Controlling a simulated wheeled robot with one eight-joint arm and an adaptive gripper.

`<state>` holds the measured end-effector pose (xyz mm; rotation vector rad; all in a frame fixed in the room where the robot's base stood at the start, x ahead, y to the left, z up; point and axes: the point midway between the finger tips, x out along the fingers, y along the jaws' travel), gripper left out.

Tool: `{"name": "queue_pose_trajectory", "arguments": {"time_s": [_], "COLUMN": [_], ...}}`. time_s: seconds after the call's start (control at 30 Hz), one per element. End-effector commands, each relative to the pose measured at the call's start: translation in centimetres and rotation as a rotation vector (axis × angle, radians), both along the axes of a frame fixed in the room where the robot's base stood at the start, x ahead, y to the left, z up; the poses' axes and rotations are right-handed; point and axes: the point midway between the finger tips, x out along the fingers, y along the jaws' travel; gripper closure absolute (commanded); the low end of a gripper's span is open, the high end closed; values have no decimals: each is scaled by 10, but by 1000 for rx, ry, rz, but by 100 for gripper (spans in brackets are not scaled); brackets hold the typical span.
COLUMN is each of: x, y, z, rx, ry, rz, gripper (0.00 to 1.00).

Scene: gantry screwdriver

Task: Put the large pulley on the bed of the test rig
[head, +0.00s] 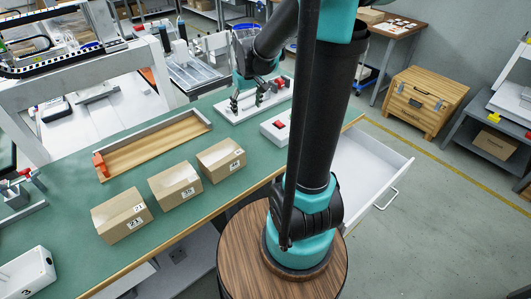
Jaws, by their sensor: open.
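I cannot make out the large pulley in this view. My gripper (247,101) is open at the far end of the green bench, at or just above a white plate (232,113) with small fixtures on it. I see nothing clearly held between its fingers, and the arm hides part of that area. A white gantry frame (100,68) stands at the left over a pale bed (110,120) with a few small parts on it. I cannot tell for sure which of these is the test rig.
Several cardboard boxes (175,185) line the bench's front edge. Behind them lies a shallow wooden tray (150,146). A white box with a red button (274,126) sits near the plate. A white drawer (365,170) is pulled open at the right. Bare green bench (70,230) shows at lower left.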

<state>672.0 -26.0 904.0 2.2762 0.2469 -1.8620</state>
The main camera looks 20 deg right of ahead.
Motion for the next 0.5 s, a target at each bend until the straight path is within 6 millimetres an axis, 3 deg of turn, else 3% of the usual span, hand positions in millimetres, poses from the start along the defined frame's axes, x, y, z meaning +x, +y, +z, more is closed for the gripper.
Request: {"name": "queue_pose_trajectory", "arguments": {"time_s": [0.03,0.3,0.5], "x": [-22,-120,-168], "y": [-3,-11,-14], "z": [-5,-42,-66], "rx": [5,38,60], "ry": [-16,-107,-155], "rz": [-26,-158,-227], "gripper": [31,31,31]}}
